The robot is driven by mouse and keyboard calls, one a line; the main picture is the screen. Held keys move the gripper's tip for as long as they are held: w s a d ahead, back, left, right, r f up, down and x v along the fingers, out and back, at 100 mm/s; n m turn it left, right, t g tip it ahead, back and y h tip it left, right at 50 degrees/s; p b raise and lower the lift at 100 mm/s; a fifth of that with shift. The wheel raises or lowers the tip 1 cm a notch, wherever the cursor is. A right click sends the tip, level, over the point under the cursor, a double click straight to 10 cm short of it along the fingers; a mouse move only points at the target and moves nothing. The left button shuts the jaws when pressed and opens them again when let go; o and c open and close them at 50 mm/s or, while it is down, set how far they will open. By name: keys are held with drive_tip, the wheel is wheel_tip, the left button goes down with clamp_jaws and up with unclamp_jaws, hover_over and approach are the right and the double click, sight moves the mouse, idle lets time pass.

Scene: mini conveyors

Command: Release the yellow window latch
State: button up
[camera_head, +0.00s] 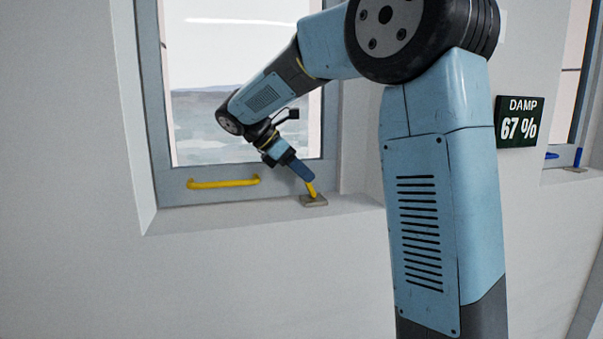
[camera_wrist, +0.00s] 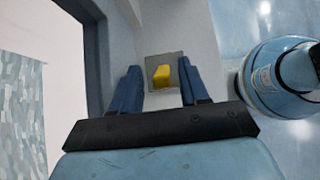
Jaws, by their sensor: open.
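The yellow latch (camera_head: 311,190) stands on a small grey plate (camera_head: 314,201) on the sill, at the lower right corner of the window frame. In the wrist view the latch (camera_wrist: 161,75) shows as a yellow block between the two blue fingers, with a gap on each side. My gripper (camera_head: 309,179) is at the latch, and its fingers partly cover it in the head view. In the wrist view my gripper (camera_wrist: 157,82) is open, with a finger on either side of the latch. Whether a finger touches it cannot be told.
A yellow handle (camera_head: 223,183) runs along the lower window frame (camera_head: 172,186), left of the latch. A second window at the right has a blue handle (camera_head: 551,155) and blue latch (camera_head: 577,157). A dark sign (camera_head: 518,121) reads DAMP 67 %. The sill (camera_head: 230,215) is otherwise clear.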

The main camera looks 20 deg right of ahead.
drive_tip(key=v, duration=1.3)
drive_tip(key=shift+a, duration=0.15)
